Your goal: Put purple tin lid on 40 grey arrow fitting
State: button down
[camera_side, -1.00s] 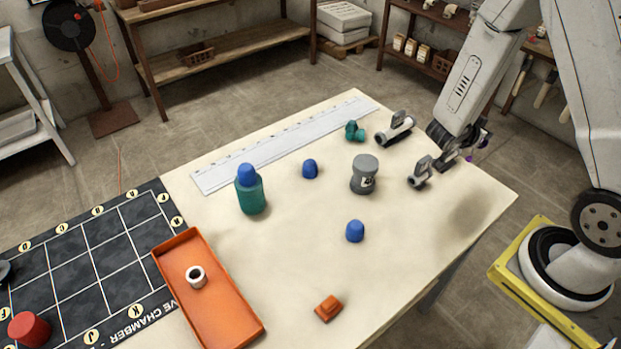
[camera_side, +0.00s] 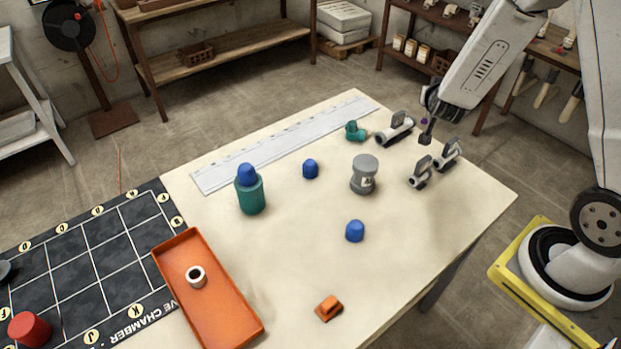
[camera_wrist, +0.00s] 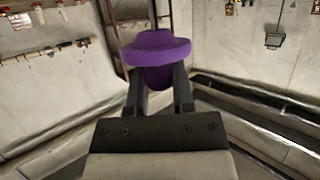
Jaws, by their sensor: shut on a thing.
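The purple tin lid (camera_wrist: 157,48) is pinched between the fingertips of my gripper (camera_wrist: 160,82) in the wrist view, its wide brim facing away from the palm. In the side view my gripper (camera_side: 426,124) hangs above the table's far right part, and only a small purple patch of the lid shows there. A grey fitting (camera_side: 364,174) with a small pale label stands upright on the table, left of and below my gripper in the picture. Its label is too small to read surely. The lid and this fitting are apart.
Grey valve-like pieces (camera_side: 395,129) (camera_side: 420,172) (camera_side: 447,154) lie near my gripper, with a green fitting (camera_side: 355,131) beside them.

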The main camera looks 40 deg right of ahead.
jog(key=w+a+r+n+t+y, duration=0.3)
jog(key=w+a+n+t+y, duration=0.2)
jog(key=a+n+y, duration=0.55)
jog(key=s+a+n+g+y, duration=0.2)
jog(key=a+n+y, duration=0.3)
jog(key=a+y, duration=0.1)
jog(key=shift+s+a, duration=0.3)
jog(key=shift+a, duration=0.15)
jog(key=shift+f, duration=0.2)
jog(key=shift+f, duration=2.1)
jog(key=shift+f, duration=0.15)
jog(key=shift+f, duration=1.65)
jog(key=shift+f, duration=0.1)
